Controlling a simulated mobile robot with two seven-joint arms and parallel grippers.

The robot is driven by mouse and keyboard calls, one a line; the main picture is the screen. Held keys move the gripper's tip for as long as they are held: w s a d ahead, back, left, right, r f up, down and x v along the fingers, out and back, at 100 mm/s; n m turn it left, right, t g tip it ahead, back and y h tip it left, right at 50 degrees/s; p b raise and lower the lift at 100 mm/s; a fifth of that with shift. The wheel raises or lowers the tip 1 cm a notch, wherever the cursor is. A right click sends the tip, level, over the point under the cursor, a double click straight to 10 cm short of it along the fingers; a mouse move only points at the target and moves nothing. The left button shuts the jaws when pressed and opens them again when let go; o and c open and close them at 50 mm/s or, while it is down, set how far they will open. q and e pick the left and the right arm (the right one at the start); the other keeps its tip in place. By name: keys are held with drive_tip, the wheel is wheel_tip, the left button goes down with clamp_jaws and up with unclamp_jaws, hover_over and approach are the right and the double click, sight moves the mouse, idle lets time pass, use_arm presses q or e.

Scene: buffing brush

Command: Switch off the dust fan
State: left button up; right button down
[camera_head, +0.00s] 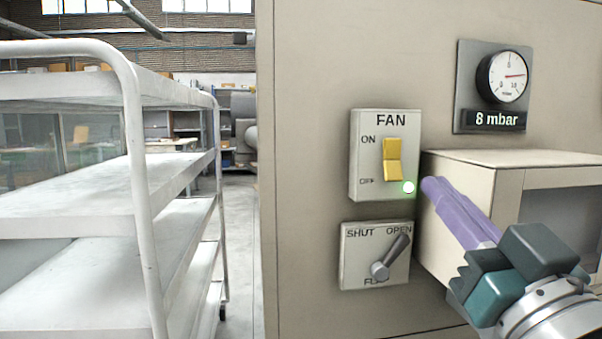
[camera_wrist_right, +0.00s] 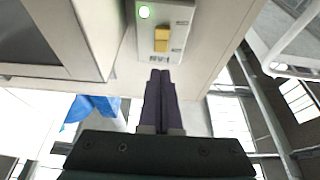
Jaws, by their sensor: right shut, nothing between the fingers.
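The fan switch plate (camera_head: 357,155) is on the beige cabinet wall, marked FAN, ON at the top and OFF at the bottom. My right gripper (camera_head: 428,185) has purple fingers, shut and empty, with the tips just right of the plate's lower edge. In the right wrist view the closed fingers (camera_wrist_right: 160,75) point toward the plate, with the yellow rocker (camera_wrist_right: 162,38) beyond the tips. I cannot tell the gap to the wall. My left gripper is not in view.
Below is a flap plate (camera_head: 352,272) with a grey lever (camera_head: 391,258) tilted toward OPEN. A pressure gauge (camera_head: 503,77) above reads 8 mbar on its label. A beige box (camera_head: 475,158) juts out at right. A white shelf cart (camera_head: 130,200) stands at left.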

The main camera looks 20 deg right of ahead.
sight(396, 181)
drive_tip(key=shift+w+d, duration=0.3)
drive_tip(key=shift+w, duration=0.95)
drive_tip(key=shift+w+d, duration=0.3)
drive_tip(key=shift+w, duration=0.95)
drive_tip(key=shift+w+d, duration=0.3)
drive_tip(key=shift+w, duration=0.95)
drive_tip(key=shift+b, duration=0.3)
drive_tip(key=f+b, duration=0.1)
drive_tip(key=b, duration=0.1)
drive_tip(key=t+b, duration=0.1)
drive_tip(key=b, duration=0.1)
drive_tip(key=shift+w+d+f, duration=0.1)
drive_tip(key=shift+w+f, duration=0.25)
drive_tip(key=shift+f, duration=0.05)
drive_tip(key=shift+r, duration=0.55)
drive_tip(key=shift+p, duration=0.3)
